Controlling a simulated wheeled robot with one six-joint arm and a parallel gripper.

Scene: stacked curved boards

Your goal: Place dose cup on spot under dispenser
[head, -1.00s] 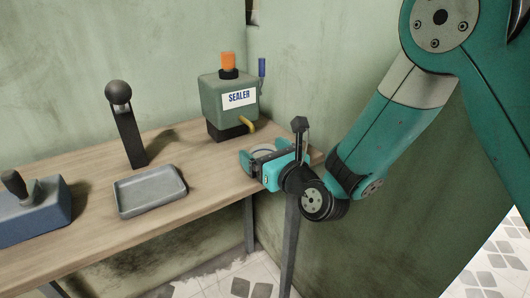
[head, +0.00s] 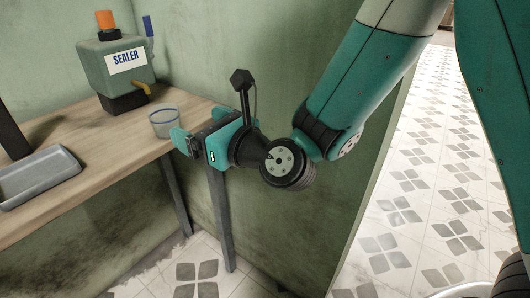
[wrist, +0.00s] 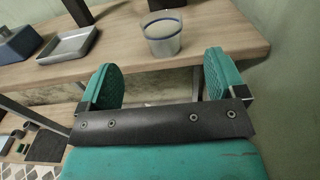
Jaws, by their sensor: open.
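The dose cup (head: 165,122) is a clear cup with a blue band. It stands upright on the bench near its right end, in front and to the right of the green dispenser labelled SEALER (head: 116,65). The yellow spout (head: 142,88) of the dispenser points toward the cup's side of the bench. In the wrist view the cup (wrist: 162,38) stands beyond my open fingers. My gripper (head: 200,126) is open and empty, at the bench edge, apart from the cup. No marked spot is visible; I cannot tell if the cup covers one.
A grey tray (head: 40,176) lies on the wooden bench (head: 110,150) at left, with a dark post (head: 10,135) behind it. A blue block (wrist: 18,42) shows at the wrist view's far left. Green walls stand behind and beside the bench. Tiled floor (head: 415,200) is open at right.

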